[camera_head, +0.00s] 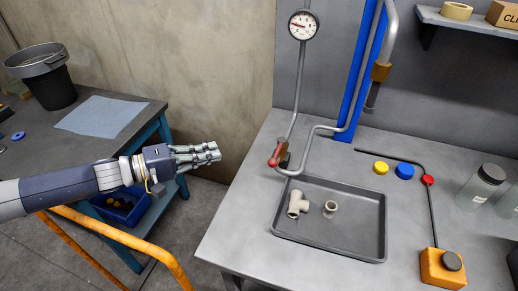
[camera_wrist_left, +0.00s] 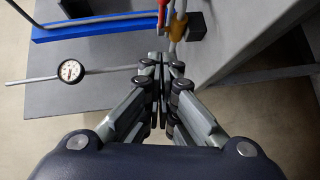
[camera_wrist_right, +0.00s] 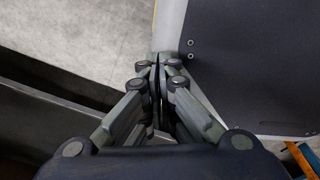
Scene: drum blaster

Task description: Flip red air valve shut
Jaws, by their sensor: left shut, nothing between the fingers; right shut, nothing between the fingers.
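The red air valve handle (camera_head: 274,159) sits on the grey pipe at the left edge of the metal bench, just behind the tray. It also shows in the left wrist view (camera_wrist_left: 162,14), beyond the fingertips, with a brass valve body (camera_wrist_left: 178,28) beside it. My left gripper (camera_head: 217,153) is shut and empty, held to the left of the handle with a gap between them. Its fingers (camera_wrist_left: 160,62) point toward the valve in the left wrist view. My right gripper (camera_wrist_right: 157,60) is shut and empty in its wrist view and is not in the head view.
A grey tray (camera_head: 340,245) with pipe fittings (camera_head: 297,204) lies on the bench. A pressure gauge (camera_head: 303,25) tops the pipe. A blue upright (camera_head: 362,70) stands behind. An orange rail (camera_head: 130,242) runs below my left arm. A side table with a bucket (camera_head: 42,75) is left.

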